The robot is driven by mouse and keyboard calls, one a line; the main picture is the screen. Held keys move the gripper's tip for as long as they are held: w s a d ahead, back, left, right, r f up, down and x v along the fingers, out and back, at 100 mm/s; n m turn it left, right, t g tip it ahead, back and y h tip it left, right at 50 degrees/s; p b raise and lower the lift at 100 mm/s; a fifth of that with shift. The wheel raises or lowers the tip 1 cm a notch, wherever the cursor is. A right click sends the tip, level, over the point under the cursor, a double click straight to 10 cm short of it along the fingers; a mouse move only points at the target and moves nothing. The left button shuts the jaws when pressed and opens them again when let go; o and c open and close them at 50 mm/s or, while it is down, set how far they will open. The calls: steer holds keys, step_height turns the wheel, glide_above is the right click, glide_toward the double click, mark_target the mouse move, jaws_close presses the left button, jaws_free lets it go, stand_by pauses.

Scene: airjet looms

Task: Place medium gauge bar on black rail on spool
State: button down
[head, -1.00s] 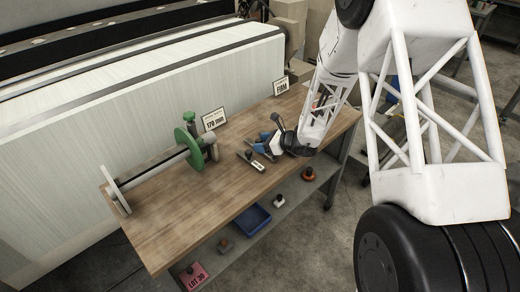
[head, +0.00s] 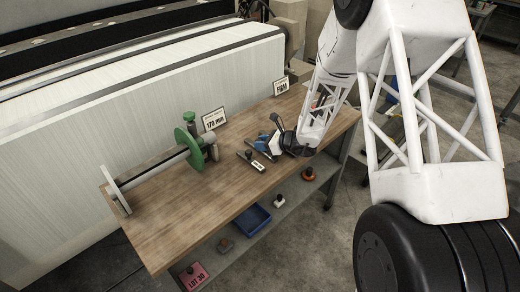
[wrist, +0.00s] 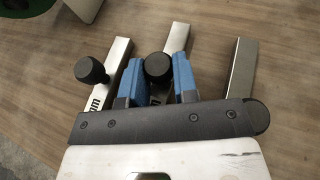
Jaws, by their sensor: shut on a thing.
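Three metal gauge bars with black knobs lie side by side on the wooden table. In the wrist view, my gripper (wrist: 160,82) has its blue fingers shut on the knob of the middle gauge bar (wrist: 178,42). The left gauge bar (wrist: 119,52) carries printed lettering, and the right gauge bar (wrist: 243,70) has its knob partly behind my gripper. In the head view my gripper (head: 268,145) is at the table's right part. The spool (head: 190,148) with green flanges stands to the left. The black rail (head: 150,171) appears as a dark strip along its shaft, hard to make out.
A white end plate (head: 115,190) stands at the spool's left end. A 170 mm sign (head: 213,119) and an FBM sign (head: 281,86) stand at the table's back edge. A lower shelf holds a blue bin (head: 252,219). The table front (head: 200,210) is clear.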

steer(key=shift+r, duration=0.1)
steer(key=shift+r, duration=4.9)
steer(key=shift+w+d+r, duration=0.1)
steer(key=shift+w+d, duration=0.05)
steer(key=w+d+r+m+t+h, duration=0.4)
steer(key=w+d+r+m+h, duration=0.1)
steer(key=d, duration=0.4)
steer(key=w+d+r+m+t+h, duration=0.4)
steer(key=w+d+r+m+h, duration=0.1)
steer(key=d+r+m+h, duration=0.2)
steer(key=shift+w+d+r+m, duration=0.25)
steer(key=shift+d+r+m, duration=0.35)
steer(key=shift+d, duration=0.65)
steer(key=shift+d+r, duration=0.1)
steer(key=shift+r, duration=0.1)
steer(key=shift+d+r+h, duration=0.15)
steer(key=shift+r+h, duration=0.05)
steer(key=shift+h, duration=0.1)
